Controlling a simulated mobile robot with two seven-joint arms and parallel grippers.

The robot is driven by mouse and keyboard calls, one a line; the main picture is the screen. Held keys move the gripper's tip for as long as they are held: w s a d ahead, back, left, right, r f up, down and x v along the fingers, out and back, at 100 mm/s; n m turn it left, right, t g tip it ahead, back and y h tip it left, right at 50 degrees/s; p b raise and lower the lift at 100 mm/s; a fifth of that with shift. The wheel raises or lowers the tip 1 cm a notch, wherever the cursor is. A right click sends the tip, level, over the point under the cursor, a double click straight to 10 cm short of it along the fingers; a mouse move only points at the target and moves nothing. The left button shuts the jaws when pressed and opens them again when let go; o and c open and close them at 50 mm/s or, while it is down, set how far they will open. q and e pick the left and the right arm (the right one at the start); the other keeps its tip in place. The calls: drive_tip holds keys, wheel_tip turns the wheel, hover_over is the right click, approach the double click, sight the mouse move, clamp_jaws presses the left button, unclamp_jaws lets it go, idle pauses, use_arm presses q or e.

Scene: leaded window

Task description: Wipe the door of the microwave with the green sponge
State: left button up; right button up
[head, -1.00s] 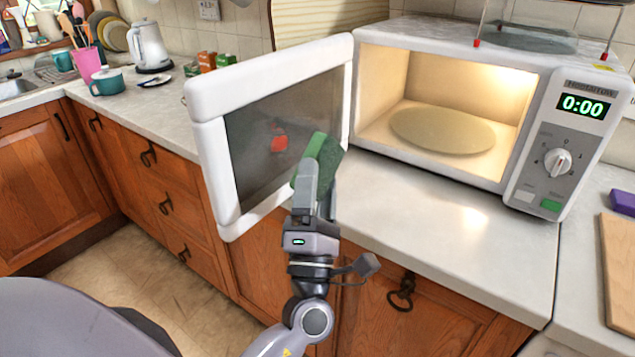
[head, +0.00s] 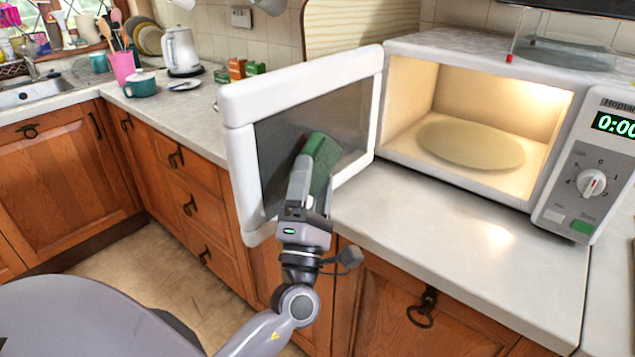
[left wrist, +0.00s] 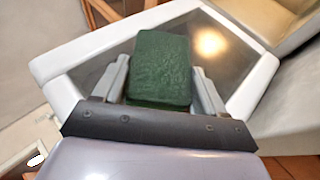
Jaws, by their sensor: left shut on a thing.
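The microwave (head: 480,60) stands on the counter with its white-framed door (head: 250,190) swung open to the left, its dark pane (head: 275,155) facing me. My left gripper (head: 312,180) is shut on the green sponge (head: 322,155), which is in front of the pane's lower middle. I cannot tell whether it touches the glass. In the left wrist view the sponge (left wrist: 160,65) sits between both fingers, with the door's pane (left wrist: 90,75) behind it. No red patch shows on the pane now; the sponge and gripper cover part of it. My right gripper is not in view.
The lit cavity holds a glass turntable plate (head: 470,145). The counter (head: 450,230) before the microwave is clear. A kettle (head: 182,50), a teal pot (head: 140,85) and small boxes (head: 237,69) stand at the back left. A clear-walled container (head: 562,45) is on top of the microwave.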

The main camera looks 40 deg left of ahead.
use_arm(q)
drive_tip(key=shift+w+a, duration=0.15)
drive_tip(key=shift+a, duration=1.2)
idle(0.6)
drive_tip(key=shift+w+d+b, duration=0.2)
drive_tip(key=shift+w+b, duration=0.5)
drive_tip(key=shift+w, duration=1.25)
drive_tip(key=shift+s+a+p, duration=0.2)
drive_tip(key=shift+s+p, duration=0.3)
drive_tip(key=shift+s, duration=1.45)
drive_tip(key=shift+a+r, duration=0.1)
drive_tip(key=shift+a, duration=0.05)
drive_tip(key=shift+w, duration=0.1)
drive_tip(key=shift+w+b, duration=0.55)
drive_tip(key=shift+w, duration=1.25)
drive_tip(key=shift+s+d, duration=0.2)
drive_tip(key=shift+s, duration=0.3)
drive_tip(key=shift+s+p, duration=0.45)
drive_tip(key=shift+s, duration=1)
